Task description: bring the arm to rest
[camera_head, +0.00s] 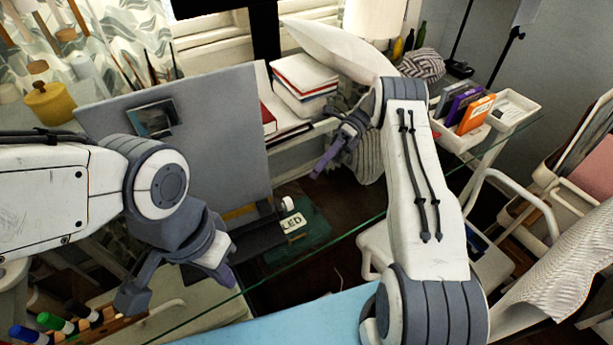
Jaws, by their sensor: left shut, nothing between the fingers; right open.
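My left arm comes in from the left edge, and its gripper (226,274) points down and to the right over the glass tabletop. My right arm rises from the bottom right and bends over at the top. Its gripper (335,150) hangs at the far side, left of the arm, open and empty, near the books and a striped grey item (369,158). Part of the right gripper is hidden by its own arm.
A grey panel (200,125) stands behind my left gripper. White trays (515,108) with an orange box (475,114) are at right.

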